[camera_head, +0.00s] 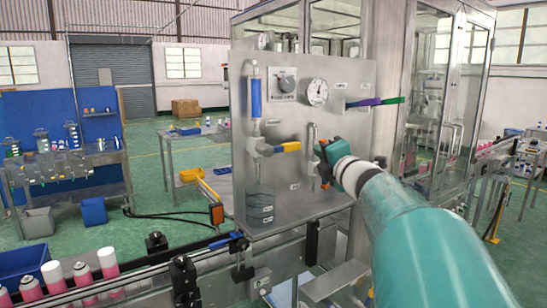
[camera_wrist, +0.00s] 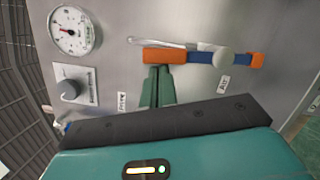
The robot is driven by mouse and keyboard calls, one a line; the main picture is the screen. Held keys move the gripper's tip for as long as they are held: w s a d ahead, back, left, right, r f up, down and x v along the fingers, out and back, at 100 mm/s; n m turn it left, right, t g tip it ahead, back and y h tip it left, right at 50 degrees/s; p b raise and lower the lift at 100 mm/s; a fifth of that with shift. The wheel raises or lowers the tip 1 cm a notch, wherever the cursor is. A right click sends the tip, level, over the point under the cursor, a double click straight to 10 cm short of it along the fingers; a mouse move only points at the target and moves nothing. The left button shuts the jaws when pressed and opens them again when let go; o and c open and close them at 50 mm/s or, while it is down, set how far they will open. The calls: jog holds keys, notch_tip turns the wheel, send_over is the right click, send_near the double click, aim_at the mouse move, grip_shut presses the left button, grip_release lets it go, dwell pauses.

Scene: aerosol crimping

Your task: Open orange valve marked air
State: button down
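The orange valve handle (camera_wrist: 165,55) is in the wrist view, lying along the line of a clear tube, beside a grey round hub (camera_wrist: 222,57) and a blue-and-orange end piece (camera_wrist: 256,60). An "Air" label (camera_wrist: 223,84) sits beside the hub. My gripper (camera_wrist: 158,68) has its two green fingers close together, tips at the side of the orange handle. I cannot tell whether the tips touch it. In the head view my gripper (camera_head: 322,160) is at the panel's lower right and hides most of this valve.
The steel panel (camera_head: 345,100) carries a gauge (camera_head: 317,92), a knob (camera_head: 286,83), a blue vertical part (camera_head: 256,97) and another valve with a yellow-orange handle (camera_head: 287,147). A conveyor with pink cans (camera_head: 108,262) runs in front. Glass doors (camera_head: 425,90) stand at right.

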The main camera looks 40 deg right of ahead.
jog(key=shift+d+r, duration=0.2)
jog(key=shift+d, duration=0.2)
dwell(0.7)
